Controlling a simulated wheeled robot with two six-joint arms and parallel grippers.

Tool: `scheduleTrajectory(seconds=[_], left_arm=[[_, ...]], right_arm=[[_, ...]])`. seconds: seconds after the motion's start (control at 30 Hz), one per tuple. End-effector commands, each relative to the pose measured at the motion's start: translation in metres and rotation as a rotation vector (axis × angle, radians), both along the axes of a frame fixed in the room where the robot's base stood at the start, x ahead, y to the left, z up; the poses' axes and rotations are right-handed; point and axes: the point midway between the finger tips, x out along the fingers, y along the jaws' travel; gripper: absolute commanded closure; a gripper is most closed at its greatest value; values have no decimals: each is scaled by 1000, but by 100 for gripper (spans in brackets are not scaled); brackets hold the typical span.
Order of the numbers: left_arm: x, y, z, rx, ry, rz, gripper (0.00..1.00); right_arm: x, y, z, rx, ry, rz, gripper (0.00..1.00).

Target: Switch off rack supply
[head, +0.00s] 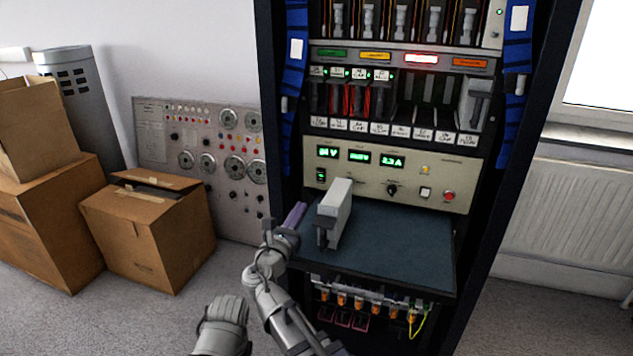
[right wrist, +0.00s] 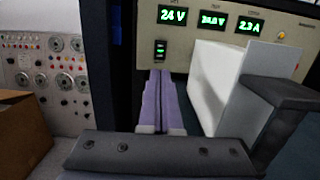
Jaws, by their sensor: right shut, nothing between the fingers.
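The rack supply is a beige panel (head: 455,176) with lit green displays, which read 24 V, about 24 V and 2.3 A in the right wrist view. Its small black rocker switch (head: 321,175) has a green lit part at the panel's left end. The switch also shows in the right wrist view (right wrist: 160,50). My right gripper (head: 299,208) is shut and empty, its purple fingers pointing toward the panel. In the right wrist view the fingertips (right wrist: 160,73) appear just below the switch; in the head view they are apart from it. My left gripper is not in view.
A light grey module (head: 341,205) with a dark handle stands on the blue-grey shelf (head: 405,245), just right of my right gripper. Plug-in modules and a lit red indicator (head: 421,59) are above. Cardboard boxes (head: 150,240) and a grey instrument panel (head: 190,140) are at left.

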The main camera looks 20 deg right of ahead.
Motion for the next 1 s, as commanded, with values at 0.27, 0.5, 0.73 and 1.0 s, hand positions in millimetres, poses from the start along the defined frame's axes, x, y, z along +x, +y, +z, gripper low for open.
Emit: scheduleTrajectory(seconds=[0.27, 0.5, 0.73, 1.0], left_arm=[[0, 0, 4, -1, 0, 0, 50], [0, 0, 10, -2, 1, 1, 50], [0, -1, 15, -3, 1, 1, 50], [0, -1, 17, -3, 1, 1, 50]], right_arm=[[23, -15, 4, 0, 0, -3, 100], [66, -42, 10, 1, 1, -3, 100], [97, -65, 15, 0, 0, -2, 100], [114, -77, 17, 0, 0, -1, 100]])
